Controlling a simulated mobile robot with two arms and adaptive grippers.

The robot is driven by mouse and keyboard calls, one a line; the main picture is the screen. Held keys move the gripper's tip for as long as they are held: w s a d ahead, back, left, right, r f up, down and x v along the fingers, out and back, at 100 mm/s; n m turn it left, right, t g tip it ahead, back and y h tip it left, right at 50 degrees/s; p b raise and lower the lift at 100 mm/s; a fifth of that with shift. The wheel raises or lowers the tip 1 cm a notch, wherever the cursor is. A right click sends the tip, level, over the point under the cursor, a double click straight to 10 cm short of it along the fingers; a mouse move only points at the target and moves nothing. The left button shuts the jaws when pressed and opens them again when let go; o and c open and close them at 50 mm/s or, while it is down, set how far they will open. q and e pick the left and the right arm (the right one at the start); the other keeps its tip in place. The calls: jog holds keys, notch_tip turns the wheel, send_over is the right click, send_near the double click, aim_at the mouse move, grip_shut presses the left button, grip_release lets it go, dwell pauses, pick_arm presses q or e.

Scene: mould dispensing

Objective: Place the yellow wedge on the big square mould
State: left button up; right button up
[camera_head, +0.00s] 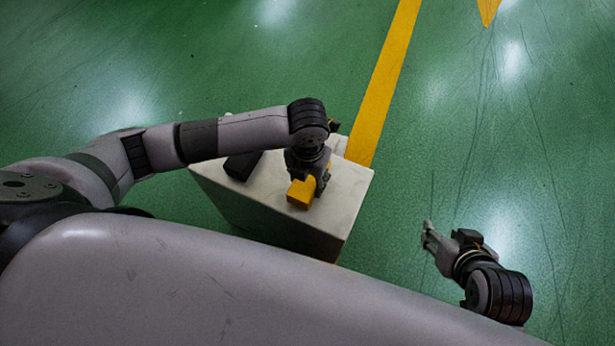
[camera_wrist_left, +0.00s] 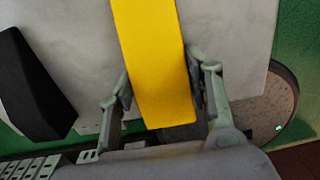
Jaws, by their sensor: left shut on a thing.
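The yellow wedge (camera_head: 299,194) is between the fingers of my left gripper (camera_head: 308,186), over the near right part of a pale box-shaped stand. In the left wrist view the wedge (camera_wrist_left: 155,60) is a long yellow block with a finger of the left gripper (camera_wrist_left: 160,105) on each side. I cannot tell whether the wedge touches the stand top. A dark block (camera_head: 243,164) lies on the stand left of the gripper, partly under my arm; it also shows in the wrist view (camera_wrist_left: 38,85). I cannot identify the big square mould. My right gripper (camera_head: 426,234) is empty, its fingers apart.
The pale stand (camera_head: 350,190) has bare top to the right of the wedge, and its edges drop to the green floor (camera_head: 440,130). A small dark item (camera_head: 334,126) shows behind my left wrist. A yellow line (camera_head: 385,80) runs along the floor.

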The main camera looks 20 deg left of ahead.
aim_at(308, 179)
pick_arm(q)
jog(key=o, duration=1.3)
jog(key=shift+o, duration=0.2)
pick_arm(e)
jog(key=shift+w+a+r, duration=0.1)
jog(key=shift+w+r, duration=0.05)
jog(key=shift+w, duration=0.15)
pick_arm(q)
notch_tip(308, 179, up, 6)
jog(key=shift+f+p, duration=0.25)
jog(key=shift+p, duration=0.6)
notch_tip(308, 179, up, 7)
jog(key=p, duration=0.1)
jog(key=shift+f, duration=0.15)
pick_arm(e)
jog(key=s+d+g, duration=0.2)
jog(key=s+g, duration=0.1)
jog(key=s, duration=0.4)
jog(key=shift+g+h, duration=0.3)
jog(key=shift+h, duration=0.1)
